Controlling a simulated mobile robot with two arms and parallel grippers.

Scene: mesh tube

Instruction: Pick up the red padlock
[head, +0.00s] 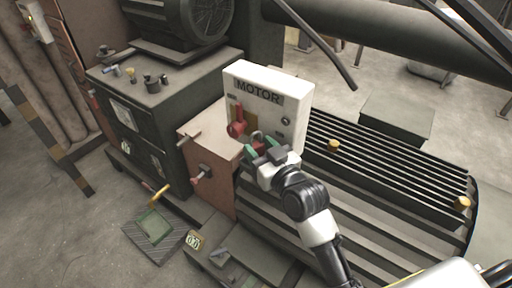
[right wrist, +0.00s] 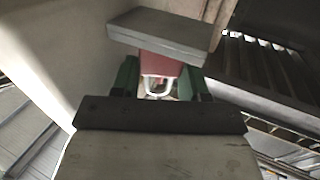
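The red padlock (right wrist: 162,65) shows in the right wrist view, with its pale shackle (right wrist: 158,86) towards the camera. My right gripper (right wrist: 160,82) has its two green fingers apart, one on each side of the padlock. I cannot tell whether either finger touches it. In the head view my right gripper (head: 263,147) is just in front of the lower part of the white MOTOR box (head: 297,92) and largely hides the padlock there. My left gripper is not in view.
A red handle (head: 237,129) sits on the box front, left of my gripper. A grey slab (right wrist: 160,33) lies just beyond the padlock in the wrist view. A slatted metal cover (head: 390,165) is to the right. A dark cabinet (head: 150,120) stands left.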

